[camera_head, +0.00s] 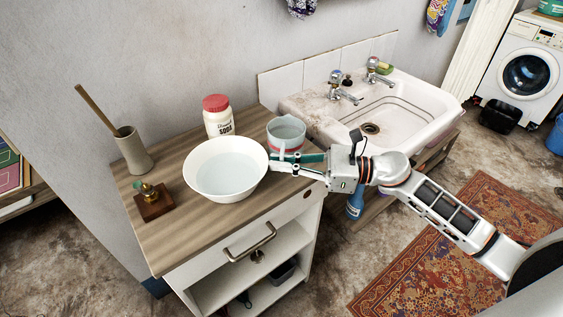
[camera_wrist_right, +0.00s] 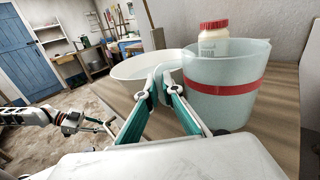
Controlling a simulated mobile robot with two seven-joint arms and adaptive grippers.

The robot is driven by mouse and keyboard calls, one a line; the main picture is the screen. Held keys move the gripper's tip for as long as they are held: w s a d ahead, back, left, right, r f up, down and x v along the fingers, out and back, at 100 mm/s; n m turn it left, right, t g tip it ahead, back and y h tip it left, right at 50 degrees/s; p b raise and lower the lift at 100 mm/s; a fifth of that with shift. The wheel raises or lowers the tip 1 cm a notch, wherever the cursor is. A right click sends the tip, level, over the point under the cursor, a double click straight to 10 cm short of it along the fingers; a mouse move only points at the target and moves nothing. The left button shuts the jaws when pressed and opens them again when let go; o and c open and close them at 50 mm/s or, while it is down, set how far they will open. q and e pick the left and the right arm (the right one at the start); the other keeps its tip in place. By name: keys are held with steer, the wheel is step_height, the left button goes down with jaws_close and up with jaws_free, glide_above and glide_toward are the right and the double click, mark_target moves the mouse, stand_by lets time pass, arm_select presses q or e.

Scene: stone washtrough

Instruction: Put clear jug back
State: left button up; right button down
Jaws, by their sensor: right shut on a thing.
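The clear jug (camera_head: 286,131), pale and see-through with a red band, is upright at the right end of the wooden counter, close to the white bowl. It shows large in the right wrist view (camera_wrist_right: 228,104). My right gripper (camera_head: 276,163) is shut on the jug at its near side, apparently at the handle; its fingertips (camera_wrist_right: 165,85) meet beside the jug wall. The fingers partly hide the jug's base in the head view, and I cannot tell whether it touches the counter. My left gripper (camera_wrist_right: 98,124) shows small in the right wrist view, its jaws unclear.
The white bowl (camera_head: 226,169) of water is left of the jug. The soda jar (camera_head: 217,117) stands behind, a brush holder (camera_head: 133,150) and a small wooden block (camera_head: 153,201) at left. The sink (camera_head: 398,113) is right of the counter. The counter's front left is bare.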

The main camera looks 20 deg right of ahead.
steer(key=shift+f, duration=0.15)
steer(key=c, duration=2.2)
jaws_free()
steer(key=shift+r, duration=0.35)
steer(key=b+v, duration=0.2)
steer(key=v, duration=1)
steer(key=shift+f, duration=0.1)
